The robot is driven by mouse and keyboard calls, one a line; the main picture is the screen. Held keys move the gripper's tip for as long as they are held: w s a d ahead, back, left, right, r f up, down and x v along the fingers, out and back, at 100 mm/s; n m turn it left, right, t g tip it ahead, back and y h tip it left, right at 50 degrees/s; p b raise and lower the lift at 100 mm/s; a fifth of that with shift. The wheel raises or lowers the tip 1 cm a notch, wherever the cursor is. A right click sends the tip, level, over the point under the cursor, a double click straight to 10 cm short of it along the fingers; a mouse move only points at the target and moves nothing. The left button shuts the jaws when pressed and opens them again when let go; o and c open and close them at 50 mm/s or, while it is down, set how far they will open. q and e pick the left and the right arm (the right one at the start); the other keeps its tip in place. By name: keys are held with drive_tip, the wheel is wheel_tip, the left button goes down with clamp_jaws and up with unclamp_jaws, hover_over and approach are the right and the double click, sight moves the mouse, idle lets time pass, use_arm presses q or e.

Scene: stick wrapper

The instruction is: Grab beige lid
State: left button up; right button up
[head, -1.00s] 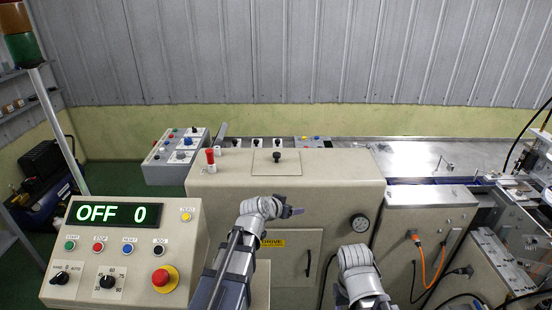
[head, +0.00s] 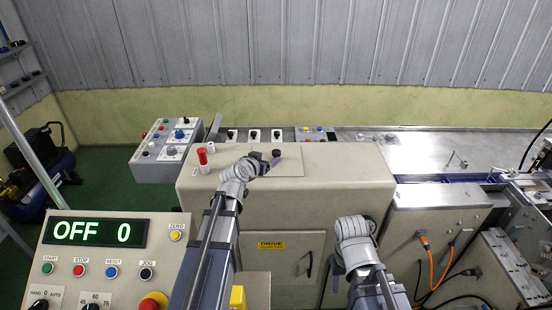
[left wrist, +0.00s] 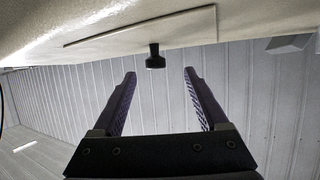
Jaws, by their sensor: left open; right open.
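The beige lid (head: 290,168) is a flat plate with a black knob (head: 277,153), lying on top of the beige machine cabinet (head: 350,175). My left gripper (head: 271,163) is open beside the knob, above the lid's left part. In the left wrist view the lid (left wrist: 190,27) appears upside down at the top. Its knob (left wrist: 154,60) points toward the gap between the open fingers (left wrist: 159,74), just beyond the tips. My right gripper (head: 336,276) is open, low in front of the cabinet; its fingers are small and partly hidden.
A red-topped button (head: 202,156) stands left of the lid on the cabinet. The control panel (head: 105,262) reading OFF 0 is at the front left. A grey switch box (head: 165,155) is behind left. A metal table (head: 440,155) extends right. Orange cables (head: 430,268) hang at the right.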

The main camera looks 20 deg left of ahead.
sight(275, 153)
use_arm(q)
drive_tip(key=shift+b+x, duration=0.5)
drive_tip(key=shift+x, duration=0.7)
drive_tip(key=shift+w+d+f, duration=0.1)
drive_tip(key=shift+w+d, duration=0.15)
drive_tip(key=shift+w, duration=0.4)
drive_tip(key=x, duration=0.2)
drive_tip(key=b+x, duration=0.1)
drive_tip(key=x, duration=0.1)
drive_tip(key=shift+w+d, duration=0.1)
drive_tip(key=shift+d, duration=0.15)
drive_tip(key=shift+c, duration=0.4)
clamp_jaws()
